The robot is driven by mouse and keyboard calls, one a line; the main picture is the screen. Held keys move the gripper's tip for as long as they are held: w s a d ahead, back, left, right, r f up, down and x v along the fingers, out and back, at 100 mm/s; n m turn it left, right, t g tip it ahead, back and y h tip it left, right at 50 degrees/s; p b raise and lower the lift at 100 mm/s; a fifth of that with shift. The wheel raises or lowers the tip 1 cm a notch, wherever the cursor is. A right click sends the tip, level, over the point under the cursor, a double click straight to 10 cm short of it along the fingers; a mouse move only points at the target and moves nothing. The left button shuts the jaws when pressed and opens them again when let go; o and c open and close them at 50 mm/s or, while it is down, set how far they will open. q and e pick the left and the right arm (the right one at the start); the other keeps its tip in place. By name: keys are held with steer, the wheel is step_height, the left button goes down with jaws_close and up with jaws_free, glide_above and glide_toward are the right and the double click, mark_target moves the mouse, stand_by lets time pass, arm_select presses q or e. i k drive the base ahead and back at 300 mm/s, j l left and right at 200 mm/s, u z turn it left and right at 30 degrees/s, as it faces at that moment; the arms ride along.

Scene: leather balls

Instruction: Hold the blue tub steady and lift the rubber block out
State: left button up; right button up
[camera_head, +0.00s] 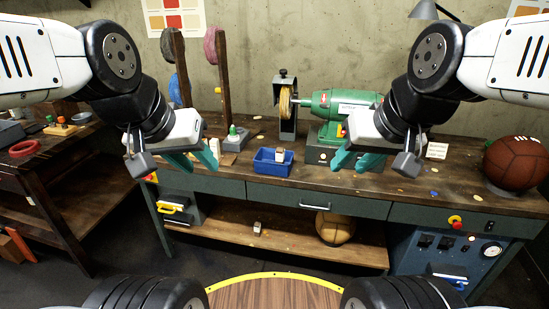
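The blue tub (269,170) stands on the workbench near its front edge, between my two grippers. A small block (280,154), pale with a dark top, sits in the tub toward its right side and pokes above the rim; I take it as the rubber block. Its lower part is hidden by the tub wall. My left gripper (194,163) is open and empty, to the left of the tub. My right gripper (357,163) is open and empty, to the right of the tub. Both are apart from the tub.
A green grinding machine (343,104) stands behind the tub on the right. A brown leather ball (515,163) rests at the right. The lower shelf holds another small block (257,227) and a tan ball (335,228).

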mark_target(280, 153)
steer(key=i+j+z, duration=0.2)
steer(key=i, duration=0.35)
steer(key=i+j+z, duration=0.2)
steer(key=i+j, duration=0.2)
steer(key=i, duration=0.15)
